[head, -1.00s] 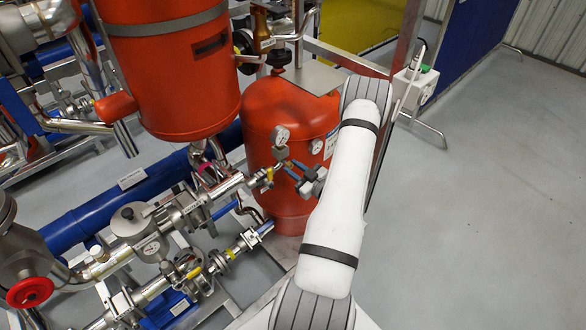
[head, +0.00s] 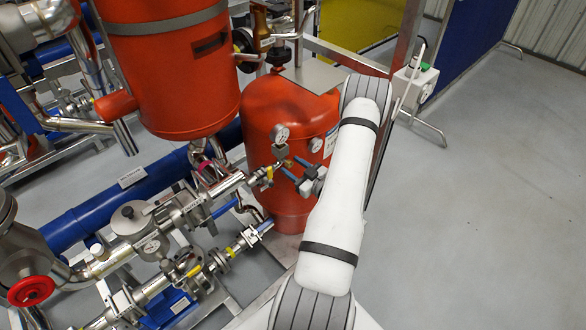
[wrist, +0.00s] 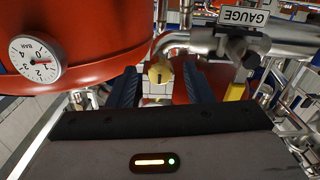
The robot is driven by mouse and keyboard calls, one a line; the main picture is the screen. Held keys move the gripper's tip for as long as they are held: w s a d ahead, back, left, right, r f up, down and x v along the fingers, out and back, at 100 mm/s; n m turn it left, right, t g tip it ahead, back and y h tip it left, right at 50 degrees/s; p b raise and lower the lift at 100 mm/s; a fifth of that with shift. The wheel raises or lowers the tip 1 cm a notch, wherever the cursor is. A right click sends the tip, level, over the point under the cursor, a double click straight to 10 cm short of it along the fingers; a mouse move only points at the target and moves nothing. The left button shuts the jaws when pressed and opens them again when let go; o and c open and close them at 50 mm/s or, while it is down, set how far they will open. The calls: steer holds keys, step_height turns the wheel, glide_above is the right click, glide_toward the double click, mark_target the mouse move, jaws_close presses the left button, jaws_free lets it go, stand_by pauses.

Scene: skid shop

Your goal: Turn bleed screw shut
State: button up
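The brass bleed screw (wrist: 160,73) sits at the end of a bent steel pipe in the wrist view, with a dark slot in its face. In the head view a small brass spot (head: 288,163) shows near the red tank, likely the same screw. My gripper (wrist: 161,84) is open, its two dark blue fingers on either side of the screw with gaps to both. In the head view my gripper (head: 286,168) points left toward the pipe end. Whether the fingertips reach past the screw cannot be told.
The red tank (head: 285,108) with a pressure gauge (head: 280,134) stands close behind my gripper. Open floor (head: 490,200) lies to the right.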

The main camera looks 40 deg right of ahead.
steer(key=s+b, duration=0.2)
steer(key=s, duration=0.5)
steer(key=shift+s+d, duration=0.4)
stand_by(0.3)
